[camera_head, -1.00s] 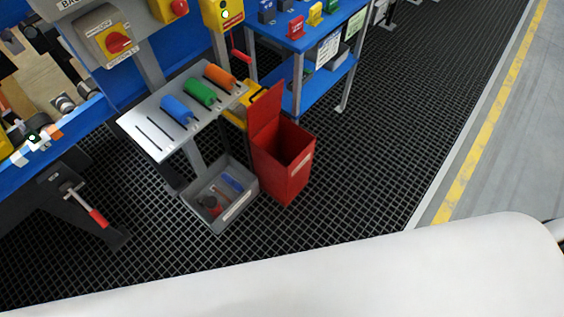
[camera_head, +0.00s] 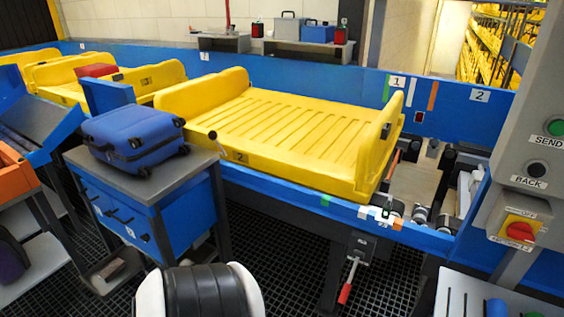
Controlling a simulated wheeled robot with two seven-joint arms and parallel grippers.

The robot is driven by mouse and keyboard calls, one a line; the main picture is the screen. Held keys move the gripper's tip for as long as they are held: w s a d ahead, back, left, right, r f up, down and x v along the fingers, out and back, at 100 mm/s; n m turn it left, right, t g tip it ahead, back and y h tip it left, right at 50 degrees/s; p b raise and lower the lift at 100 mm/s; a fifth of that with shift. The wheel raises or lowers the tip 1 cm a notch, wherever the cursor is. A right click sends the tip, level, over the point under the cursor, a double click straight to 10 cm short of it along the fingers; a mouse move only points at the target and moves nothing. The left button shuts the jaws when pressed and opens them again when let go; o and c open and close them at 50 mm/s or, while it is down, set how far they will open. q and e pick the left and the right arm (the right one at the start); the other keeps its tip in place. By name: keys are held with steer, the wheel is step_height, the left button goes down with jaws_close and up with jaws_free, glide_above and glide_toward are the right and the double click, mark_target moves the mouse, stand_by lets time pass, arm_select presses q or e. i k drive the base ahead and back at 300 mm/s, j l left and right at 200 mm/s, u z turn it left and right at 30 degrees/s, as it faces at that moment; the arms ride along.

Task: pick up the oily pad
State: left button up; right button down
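I cannot make out an oily pad anywhere in the current view. A yellow tray (camera_head: 285,121) marked 2 sits on the blue conveyor, and its ribbed top is bare where I can see it. Neither of my grippers shows. A black and white part of my own body stands at the bottom centre and hides the floor behind it.
A blue suitcase (camera_head: 135,136) lies on a grey-topped blue cabinet (camera_head: 150,187) at the left. Right of the tray is an open conveyor gap with rollers (camera_head: 420,216). A red-handled lever (camera_head: 348,284) hangs below. A grey control box (camera_head: 527,150) stands at the right.

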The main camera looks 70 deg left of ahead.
mark_target(108, 274)
steer(key=u, duration=3.55)
steer(key=i+j+z, duration=0.1)
steer(key=i+j, duration=0.45)
steer(key=j, duration=0.2)
steer(key=i+j+z, duration=0.15)
steer(key=i+j, duration=0.15)
steer(key=i+j+z, duration=0.1)
steer(key=i+j, duration=0.15)
steer(key=j, duration=0.3)
steer(key=i+j+z, duration=0.1)
steer(key=i+j, duration=0.15)
steer(key=j, duration=0.2)
